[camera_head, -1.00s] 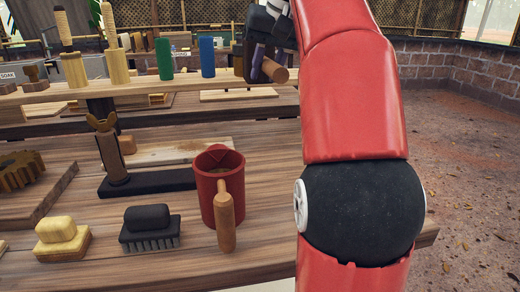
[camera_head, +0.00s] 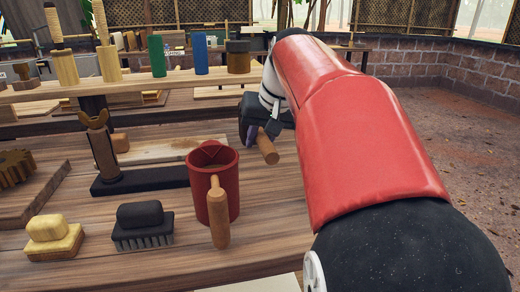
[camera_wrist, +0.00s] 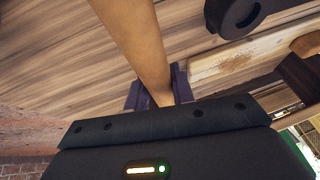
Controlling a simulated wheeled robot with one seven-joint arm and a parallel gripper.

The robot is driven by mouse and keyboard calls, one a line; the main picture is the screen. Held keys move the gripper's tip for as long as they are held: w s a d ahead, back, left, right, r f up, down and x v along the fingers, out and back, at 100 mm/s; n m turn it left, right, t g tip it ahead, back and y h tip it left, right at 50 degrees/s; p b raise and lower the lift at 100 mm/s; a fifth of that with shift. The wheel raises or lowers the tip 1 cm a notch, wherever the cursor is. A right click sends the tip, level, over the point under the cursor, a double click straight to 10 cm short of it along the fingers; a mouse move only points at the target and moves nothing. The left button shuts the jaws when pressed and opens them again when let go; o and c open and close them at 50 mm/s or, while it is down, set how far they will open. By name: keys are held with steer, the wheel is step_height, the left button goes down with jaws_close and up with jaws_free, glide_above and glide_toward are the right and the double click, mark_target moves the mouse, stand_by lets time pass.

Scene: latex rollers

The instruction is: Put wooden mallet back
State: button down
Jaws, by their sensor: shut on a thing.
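My gripper (camera_head: 254,134) is at the right part of the workbench, behind and right of the red pot. It is shut on the wooden mallet (camera_head: 267,147), whose round wooden end sticks out toward the camera. In the wrist view the mallet (camera_wrist: 138,40) is a smooth brown wooden shaft running up out of the frame, between the purple fingers of my gripper (camera_wrist: 160,88). The rest of the mallet is hidden by my gripper or out of frame. A dark stand (camera_head: 140,180) with a notched upright post (camera_head: 102,150) stands left of the gripper.
The red pot (camera_head: 202,166) with a wooden handle (camera_head: 218,215) stands in front of the stand. A black brush (camera_head: 142,227) and a yellow brush (camera_head: 52,238) lie at the front left. A raised shelf (camera_head: 180,84) behind holds several tools. A pale board (camera_head: 172,150) lies behind the stand.

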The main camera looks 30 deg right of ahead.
steer(key=shift+f, duration=1.2)
steer(key=c, duration=1.2)
jaws_free()
steer(key=shift+f, duration=0.15)
steer(key=v, duration=1.2)
steer(key=shift+p, duration=0.35)
